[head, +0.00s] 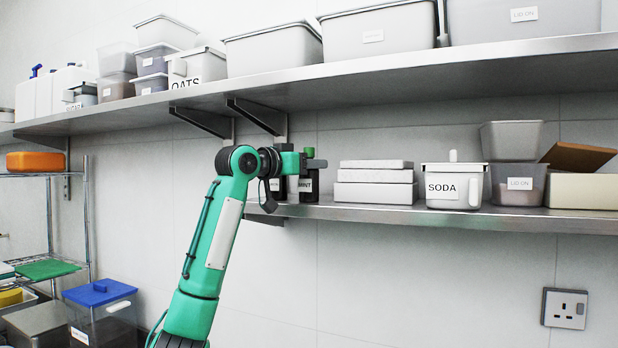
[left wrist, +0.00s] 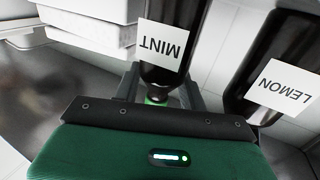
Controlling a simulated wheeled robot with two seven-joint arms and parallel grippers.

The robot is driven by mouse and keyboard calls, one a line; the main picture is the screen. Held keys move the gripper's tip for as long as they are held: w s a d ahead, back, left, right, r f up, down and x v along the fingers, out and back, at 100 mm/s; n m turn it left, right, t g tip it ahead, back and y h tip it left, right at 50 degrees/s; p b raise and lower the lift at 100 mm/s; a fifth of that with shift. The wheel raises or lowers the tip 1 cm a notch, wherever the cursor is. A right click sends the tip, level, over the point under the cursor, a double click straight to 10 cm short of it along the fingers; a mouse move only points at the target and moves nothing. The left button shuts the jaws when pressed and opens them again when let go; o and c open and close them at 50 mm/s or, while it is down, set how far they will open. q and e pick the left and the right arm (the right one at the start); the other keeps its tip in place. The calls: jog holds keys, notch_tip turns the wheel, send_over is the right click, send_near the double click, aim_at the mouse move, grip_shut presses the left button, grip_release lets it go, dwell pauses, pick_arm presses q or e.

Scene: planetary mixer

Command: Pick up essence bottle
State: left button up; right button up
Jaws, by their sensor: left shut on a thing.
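A dark essence bottle labelled MINT (head: 308,185) with a green cap stands upright at the left end of the lower wall shelf (head: 440,216). My left gripper (head: 311,163) is shut on its upper part, just under the cap. In the left wrist view the MINT bottle (left wrist: 167,45) is upside down between my fingers (left wrist: 161,88). I cannot tell for sure whether its base touches the shelf. A second dark bottle, labelled LEMON (left wrist: 283,75), is beside it; in the head view my gripper partly hides it. My right gripper is out of view.
Stacked white boxes (head: 375,187) and a SODA tub (head: 453,186) stand right of the bottles. The upper shelf (head: 400,71), with its brackets (head: 258,116), hangs above my gripper. The wall below the lower shelf is clear apart from a socket (head: 565,308).

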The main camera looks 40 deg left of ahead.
pick_arm(q)
jog(key=shift+r+b, duration=0.65)
jog(key=shift+r, duration=4.35)
